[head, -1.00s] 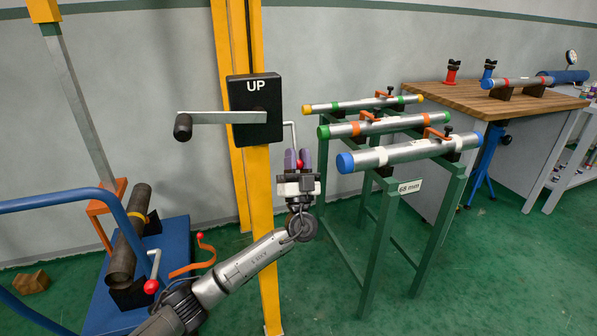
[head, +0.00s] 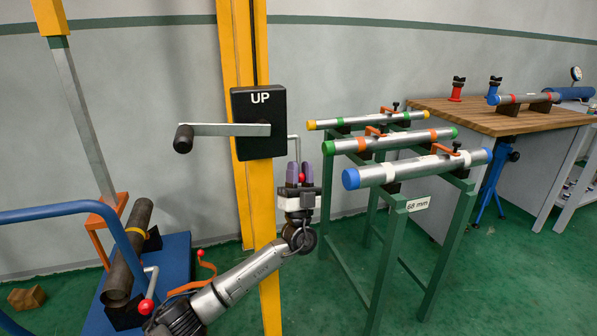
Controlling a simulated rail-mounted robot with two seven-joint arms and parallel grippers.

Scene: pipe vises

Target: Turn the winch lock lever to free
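The winch is a black box (head: 258,108) marked UP on a yellow post, with a crank handle (head: 225,130) pointing left. Its lock lever (head: 298,148) is a thin bent silver rod. It leaves the box's right side and hangs down to a red knob. My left gripper (head: 301,175) points up from below, its purple fingers on either side of the red knob and close together on it. The fingers partly hide the knob and the rod's lower end. My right gripper is not in view.
A green rack (head: 395,225) with three capped pipes stands close to the right of my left gripper. A blue cart (head: 180,262) with a dark pipe (head: 128,252) and red-knobbed levers is at lower left. A wooden workbench (head: 475,117) stands further right.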

